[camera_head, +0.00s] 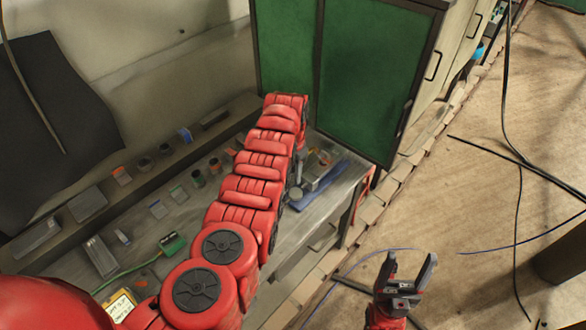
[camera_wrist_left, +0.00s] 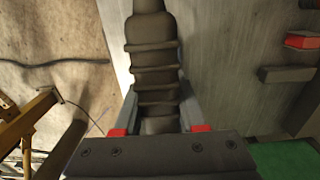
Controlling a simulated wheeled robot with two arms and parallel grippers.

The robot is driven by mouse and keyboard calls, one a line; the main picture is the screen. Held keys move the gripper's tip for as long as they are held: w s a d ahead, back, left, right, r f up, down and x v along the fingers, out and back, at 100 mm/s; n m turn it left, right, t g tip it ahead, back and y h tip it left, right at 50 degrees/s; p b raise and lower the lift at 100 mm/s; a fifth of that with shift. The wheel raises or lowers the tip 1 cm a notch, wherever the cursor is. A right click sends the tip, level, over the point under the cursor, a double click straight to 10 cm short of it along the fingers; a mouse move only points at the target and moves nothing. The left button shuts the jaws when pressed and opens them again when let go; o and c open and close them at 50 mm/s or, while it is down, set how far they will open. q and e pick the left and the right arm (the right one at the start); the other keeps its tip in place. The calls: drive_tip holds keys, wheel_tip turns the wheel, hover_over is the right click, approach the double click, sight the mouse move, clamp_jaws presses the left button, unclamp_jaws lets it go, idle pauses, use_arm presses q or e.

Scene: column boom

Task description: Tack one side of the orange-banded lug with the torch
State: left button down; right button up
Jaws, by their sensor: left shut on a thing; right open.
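My left gripper (camera_wrist_left: 160,122) is shut on a dark ribbed handle (camera_wrist_left: 153,60) in the left wrist view. It looks like the torch, but its tip is out of frame. Small orange-brown pieces (camera_head: 325,157) lie near the arm's far end. I cannot tell which is the orange-banded lug. My right gripper (camera_head: 405,278) is open and empty, over the floor right of the bench.
The bench (camera_head: 330,200) carries a blue strip (camera_head: 318,190), a green block (camera_head: 172,243) with a green cable, and several small blocks. Green panels (camera_head: 375,75) stand behind it. Cables (camera_head: 505,120) cross the floor. A red-topped block (camera_wrist_left: 303,40) shows in the left wrist view.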

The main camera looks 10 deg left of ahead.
use_arm(q)
drive_tip(key=shift+r+p, duration=0.85)
drive_tip(key=shift+s+a+r+p, duration=0.15)
drive_tip(key=shift+s+r+p, duration=0.1)
drive_tip(key=shift+r, duration=0.3)
drive_tip(key=shift+s+a+r+p, duration=0.15)
drive_tip(key=shift+r+p, duration=0.1)
drive_tip(key=shift+r, duration=0.3)
